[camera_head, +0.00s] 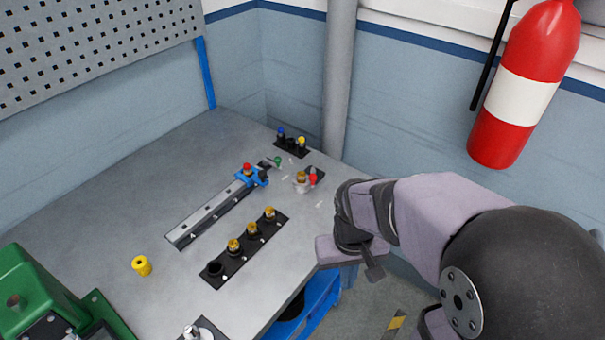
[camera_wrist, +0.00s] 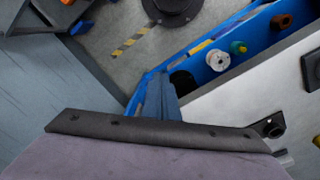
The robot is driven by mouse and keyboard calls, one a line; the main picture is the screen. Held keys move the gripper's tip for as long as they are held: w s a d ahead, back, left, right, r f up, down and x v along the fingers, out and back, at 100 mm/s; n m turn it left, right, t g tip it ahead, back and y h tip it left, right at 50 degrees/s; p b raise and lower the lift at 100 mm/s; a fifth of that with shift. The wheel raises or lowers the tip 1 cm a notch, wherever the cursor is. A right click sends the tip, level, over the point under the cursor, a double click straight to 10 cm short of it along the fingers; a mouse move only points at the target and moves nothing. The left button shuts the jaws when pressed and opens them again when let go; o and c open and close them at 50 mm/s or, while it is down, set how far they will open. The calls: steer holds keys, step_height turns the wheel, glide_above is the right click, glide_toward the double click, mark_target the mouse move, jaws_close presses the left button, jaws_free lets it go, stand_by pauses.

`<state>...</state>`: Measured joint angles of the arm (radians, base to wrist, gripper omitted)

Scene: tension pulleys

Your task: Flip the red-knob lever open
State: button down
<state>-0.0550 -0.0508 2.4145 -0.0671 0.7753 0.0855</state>
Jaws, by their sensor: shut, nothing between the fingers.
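Two red knobs show in the head view. One red knob (camera_head: 247,169) stands on a blue clamp (camera_head: 259,177) at the far end of a metal rail. The other red knob (camera_head: 313,179) is close to the table's right edge, beside a brass-coloured part (camera_head: 300,177). I cannot tell from this view which one belongs to the lever, or its exact angle. My gripper (camera_head: 374,271) is shut and empty, off the table's right edge and apart from both knobs. Neither red knob can be made out in the wrist view.
A black strip with several brass pulleys (camera_head: 252,229) lies mid-table. A yellow spool (camera_head: 141,265) and a green machine (camera_head: 38,295) are at left. A grey pipe (camera_head: 339,80) rises behind the table.

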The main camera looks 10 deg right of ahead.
steer(key=w+a+r+t+h, duration=0.1)
steer(key=w+a+r, duration=0.2)
steer(key=w, duration=0.6)
steer(key=w+a+r+m+t+h, duration=0.1)
steer(key=w+a+r, duration=0.3)
steer(key=w, duration=0.5)
steer(key=w+a+r+t+h+p, duration=0.1)
steer(key=w+a+r+t+h, duration=0.1)
steer(key=w+a, duration=0.5)
steer(key=shift+w+a+r+m+h, duration=0.35)
steer(key=shift+w+r, duration=0.55)
steer(key=shift+w, duration=0.4)
steer(key=shift+d+f, duration=0.1)
steer(key=shift+d, duration=0.05)
steer(key=p+x, duration=0.4)
steer(key=x, duration=0.5)
steer(key=shift+w+d+f, duration=0.1)
steer(key=shift+d, duration=0.15)
steer(key=d+p, duration=0.1)
steer(key=d, duration=0.2)
steer(key=shift+f+p, duration=0.25)
steer(key=shift+p, duration=0.1)
steer(key=shift+w+d+f, duration=0.1)
steer(key=shift+d+f, duration=0.2)
steer(key=shift+d, duration=0.2)
